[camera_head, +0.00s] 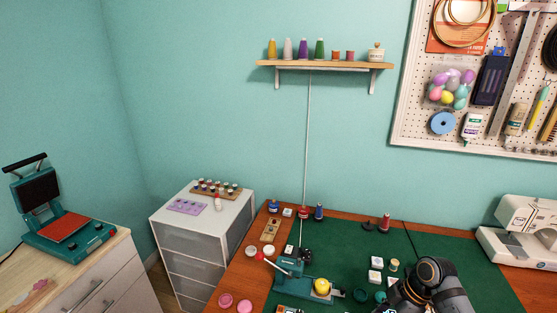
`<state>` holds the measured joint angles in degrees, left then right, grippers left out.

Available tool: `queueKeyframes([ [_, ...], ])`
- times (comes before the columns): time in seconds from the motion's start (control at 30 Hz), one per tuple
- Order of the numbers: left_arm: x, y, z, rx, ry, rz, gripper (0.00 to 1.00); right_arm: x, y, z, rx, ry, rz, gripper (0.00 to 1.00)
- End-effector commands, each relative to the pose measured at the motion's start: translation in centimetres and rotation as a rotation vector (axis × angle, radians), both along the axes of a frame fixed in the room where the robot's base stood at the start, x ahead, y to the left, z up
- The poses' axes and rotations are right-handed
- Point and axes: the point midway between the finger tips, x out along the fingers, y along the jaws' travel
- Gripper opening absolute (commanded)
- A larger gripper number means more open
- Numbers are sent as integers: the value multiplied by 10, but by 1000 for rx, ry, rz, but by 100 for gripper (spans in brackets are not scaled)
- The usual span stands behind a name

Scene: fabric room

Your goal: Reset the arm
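Part of one of my arms, probably the right, shows as dark, rounded joints (432,272) at the bottom right, over the green mat (345,240). A dark and grey part of it (405,293) points down and left; I cannot tell whether it is the gripper, and no fingertips can be made out. My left arm and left gripper are not in view.
A teal hand press (290,277) with a yellow round piece (322,287) stands left of my arm. Small white boxes (376,263), thread spools (384,223) and a sewing machine (525,230) are nearby. The mat's back middle is mostly clear.

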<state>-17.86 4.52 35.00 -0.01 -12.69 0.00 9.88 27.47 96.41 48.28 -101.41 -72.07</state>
Motion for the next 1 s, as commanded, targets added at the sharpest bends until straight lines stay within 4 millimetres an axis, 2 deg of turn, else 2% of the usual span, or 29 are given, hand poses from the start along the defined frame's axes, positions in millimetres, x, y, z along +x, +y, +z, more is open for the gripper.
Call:
queueKeyframes([
  [0.1,21,0,2,-1,-34,-2,0,-15,11,-13,-34,19,-90,42],
  [0.2,28,0,3,0,-44,-1,0,-29,20,-23,-63,32,-185,42],
  [0.37,28,0,3,0,-41,-1,0,-55,34,-34,-107,38,-377,42],
  [0.5,18,0,2,0,-27,-1,0,-79,43,-37,-133,31,-567,42],
  [0.7,7,0,1,1,-10,-1,0,-111,48,-29,-142,7,-858,42],
  [1.0,15,0,2,0,-23,-1,0,-153,40,-1,-117,-52,-1288,42],
])
